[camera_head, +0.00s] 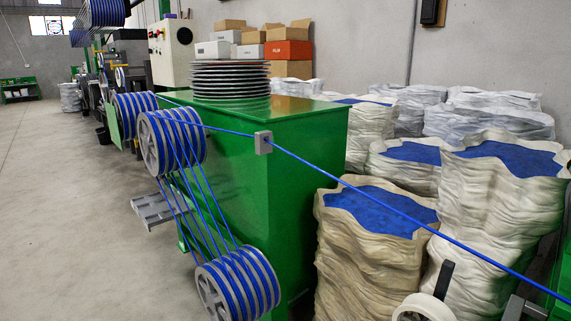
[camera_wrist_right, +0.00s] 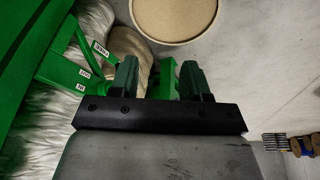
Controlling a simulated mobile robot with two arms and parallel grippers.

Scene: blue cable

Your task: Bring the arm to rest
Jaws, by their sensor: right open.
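My right gripper (camera_wrist_right: 159,76) shows in the right wrist view, its two dark green fingers apart. Part of a green frame shows between and behind the fingers; I see nothing held. My left gripper is in neither view. The blue cable (camera_head: 375,206) runs taut in the head view from the striped pulleys through a small grey guide (camera_head: 263,142) to the lower right edge. It winds around an upper pulley (camera_head: 172,142) and a lower pulley (camera_head: 238,286).
A green cabinet (camera_head: 265,190) stands mid-view with stacked discs (camera_head: 230,80) on top. Sacks of blue material (camera_head: 370,265) stand at right. Grey floor (camera_head: 70,210) is open at left. In the wrist view, a green labelled frame (camera_wrist_right: 75,72) and a round tan top (camera_wrist_right: 180,15) lie beyond the gripper.

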